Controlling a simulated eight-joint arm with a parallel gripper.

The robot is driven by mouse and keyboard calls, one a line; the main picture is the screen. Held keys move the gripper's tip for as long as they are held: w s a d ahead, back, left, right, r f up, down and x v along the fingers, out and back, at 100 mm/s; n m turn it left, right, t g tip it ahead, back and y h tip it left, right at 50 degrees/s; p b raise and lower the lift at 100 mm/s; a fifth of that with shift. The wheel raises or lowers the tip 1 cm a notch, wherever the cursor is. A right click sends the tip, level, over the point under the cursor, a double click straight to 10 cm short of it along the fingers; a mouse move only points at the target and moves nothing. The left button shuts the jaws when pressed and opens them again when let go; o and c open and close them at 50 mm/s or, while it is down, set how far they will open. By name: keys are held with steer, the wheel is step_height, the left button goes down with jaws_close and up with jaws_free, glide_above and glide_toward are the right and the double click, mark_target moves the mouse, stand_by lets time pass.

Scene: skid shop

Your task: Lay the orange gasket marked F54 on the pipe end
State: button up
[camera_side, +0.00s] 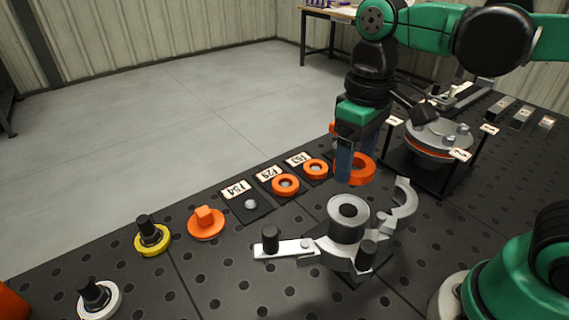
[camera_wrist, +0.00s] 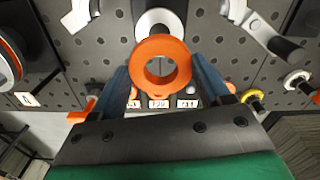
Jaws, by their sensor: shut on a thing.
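My gripper (camera_side: 354,172) is shut on an orange ring gasket (camera_side: 366,172), held in the air just behind the pipe end in the side view. The gasket also shows between my fingers (camera_wrist: 160,72) in the wrist view, its hole facing the camera. Any mark on it cannot be read. The pipe end (camera_side: 336,226) is a grey upright cylinder with a round bore, its top bare. In the wrist view it is a pale ring (camera_wrist: 158,14), partly hidden by the gasket. The card F54 (camera_side: 236,188) lies by a pad (camera_side: 257,211) with a bare peg and no gasket.
Two orange gaskets (camera_side: 285,191) (camera_side: 316,176) sit on pads with other cards. An open clamp has one arm (camera_side: 284,249) at left and a curved jaw (camera_side: 407,199) at right. An orange knobbed disc (camera_side: 206,230), yellow-based piece (camera_side: 152,241) and flanged assembly (camera_side: 432,136) stand around.

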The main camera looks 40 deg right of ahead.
mark_target(349, 210)
steer(key=shift+s+d+f, duration=0.1)
steer(key=shift+s+f, duration=0.05)
steer(key=shift+f, duration=0.8)
steer(key=shift+s+f, duration=0.1)
steer(key=shift+f, duration=0.8)
steer(key=shift+f, duration=0.15)
steer(key=shift+f, duration=0.3)
steer(key=shift+f, duration=1.45)
steer(key=o, duration=1.2)
steer(key=shift+o, duration=0.2)
steer(key=shift+r, duration=0.15)
